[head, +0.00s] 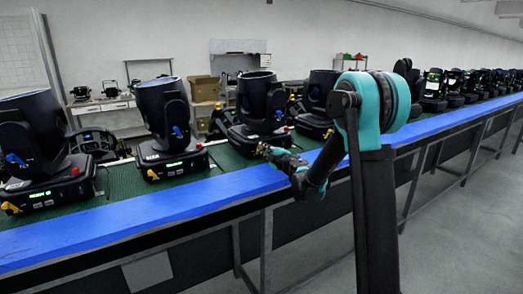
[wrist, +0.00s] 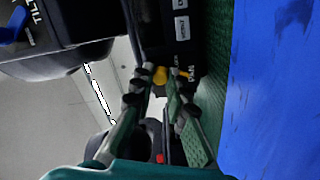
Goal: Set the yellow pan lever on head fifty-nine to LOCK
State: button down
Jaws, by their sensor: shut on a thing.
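My gripper (head: 264,150) reaches over the blue rail to the front of a black moving head (head: 262,104) in the middle of the head view. In the wrist view the two fingers of my gripper (wrist: 164,83) are closed around the small yellow pan lever (wrist: 160,75), at the edge of the black base. A label beside the lever is too small to read surely. In the head view my gripper covers the lever. I cannot read this head's number. A blue lever (head: 278,114) sits on its yoke; part of the yoke reads TILT in the wrist view.
More heads stand in a row, including one to the left (head: 167,120) and one at the far left (head: 33,150). The blue rail (head: 130,222) edges the green bench top. A red part (wrist: 159,158) shows below the fingers in the wrist view.

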jog(key=shift+w+d+f+m, duration=0.1)
jog(key=shift+d+f+m, duration=0.1)
jog(key=shift+m, duration=0.6)
jog(key=c, duration=1.5)
grip_release()
jog(key=v, duration=1.2)
